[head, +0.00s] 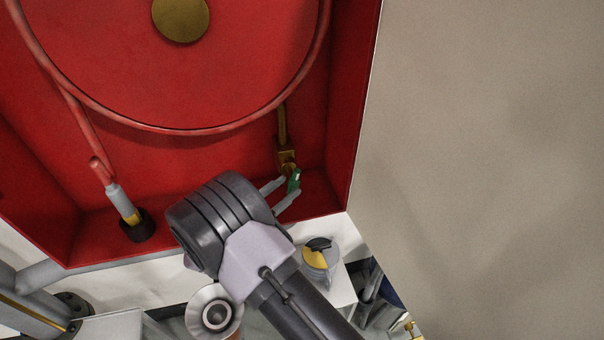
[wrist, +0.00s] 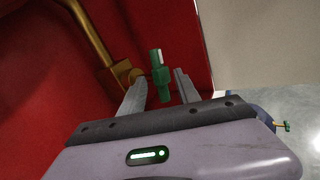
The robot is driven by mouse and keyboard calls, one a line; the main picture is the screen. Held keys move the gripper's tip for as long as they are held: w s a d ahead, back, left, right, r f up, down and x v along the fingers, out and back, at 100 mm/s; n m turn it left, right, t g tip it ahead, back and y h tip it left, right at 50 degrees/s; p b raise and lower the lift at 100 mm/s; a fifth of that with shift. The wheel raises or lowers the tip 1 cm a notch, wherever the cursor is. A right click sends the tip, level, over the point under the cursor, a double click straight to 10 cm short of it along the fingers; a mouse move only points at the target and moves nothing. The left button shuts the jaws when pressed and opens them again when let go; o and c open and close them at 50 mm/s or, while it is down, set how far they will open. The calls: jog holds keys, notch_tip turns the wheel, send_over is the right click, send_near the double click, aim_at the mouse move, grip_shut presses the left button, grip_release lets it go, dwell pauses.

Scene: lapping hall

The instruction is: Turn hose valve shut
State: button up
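The hose valve has a brass body (head: 286,156) on a brass pipe at the lower right inside the red cabinet. Its green handle (head: 294,181) also shows in the wrist view (wrist: 160,75). My gripper (head: 284,192) is open, with one finger on each side of the green handle. In the wrist view the handle stands between the two fingers (wrist: 160,90), with a gap to the right finger. The left finger is close to the handle and the brass fitting; I cannot tell whether it touches.
The red cabinet (head: 200,160) holds a hose reel with a brass hub (head: 181,18) and a hose nozzle (head: 122,203) at left. The cabinet's right wall (head: 352,110) is close to my gripper. A grey and yellow round device (head: 319,256) stands below.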

jog(key=x, duration=0.6)
jog(key=shift+w, duration=0.2)
jog(key=shift+d, duration=0.15)
grip_shut()
